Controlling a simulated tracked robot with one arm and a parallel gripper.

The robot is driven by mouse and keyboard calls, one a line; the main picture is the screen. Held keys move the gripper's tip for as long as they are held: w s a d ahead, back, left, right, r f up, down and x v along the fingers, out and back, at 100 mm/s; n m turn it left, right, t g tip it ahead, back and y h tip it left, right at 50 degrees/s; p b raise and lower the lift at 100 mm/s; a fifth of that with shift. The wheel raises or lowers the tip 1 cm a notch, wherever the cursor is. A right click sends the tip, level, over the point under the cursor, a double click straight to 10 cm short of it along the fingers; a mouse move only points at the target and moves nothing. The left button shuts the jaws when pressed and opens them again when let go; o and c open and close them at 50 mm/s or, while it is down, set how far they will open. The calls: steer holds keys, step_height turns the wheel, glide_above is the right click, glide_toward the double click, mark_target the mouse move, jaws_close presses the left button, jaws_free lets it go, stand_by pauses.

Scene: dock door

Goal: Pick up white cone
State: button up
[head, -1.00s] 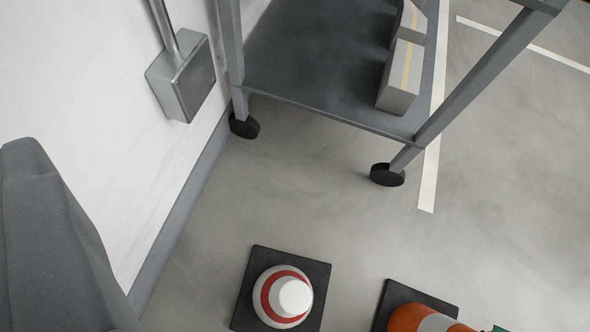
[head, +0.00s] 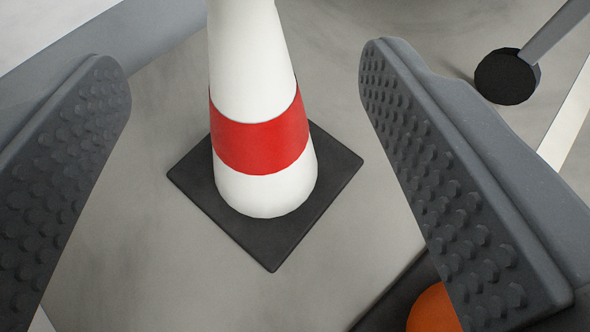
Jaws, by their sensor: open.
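The white cone (head: 262,187) stands upright on the grey floor on its square black base (head: 275,250). It has a red band, and its top is cut off by the upper edge of the head view. My gripper (head: 245,80) is open, with one studded jaw on each side of the picture. The cone shows between the two jaws with clear space on both sides, and neither jaw appears to touch it.
An orange cone (head: 432,312) on a black base is partly hidden behind the right jaw. A black cart wheel (head: 507,77) is at the upper right, near a white floor line (head: 572,115). The wall base (head: 110,50) runs along the upper left.

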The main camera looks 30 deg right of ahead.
mark_target(238, 13)
steer(key=b+x, duration=0.2)
steer(key=x, duration=0.6)
steer(key=shift+f, duration=0.15)
steer(key=shift+a+b+x, duration=0.15)
steer(key=shift+b+x, duration=0.6)
steer(key=shift+x, duration=0.6)
steer(key=shift+a+b+x, duration=0.15)
steer(key=shift+b+x, duration=0.55)
steer(key=shift+x, duration=0.7)
steer(key=shift+f, duration=0.15)
jaws_close()
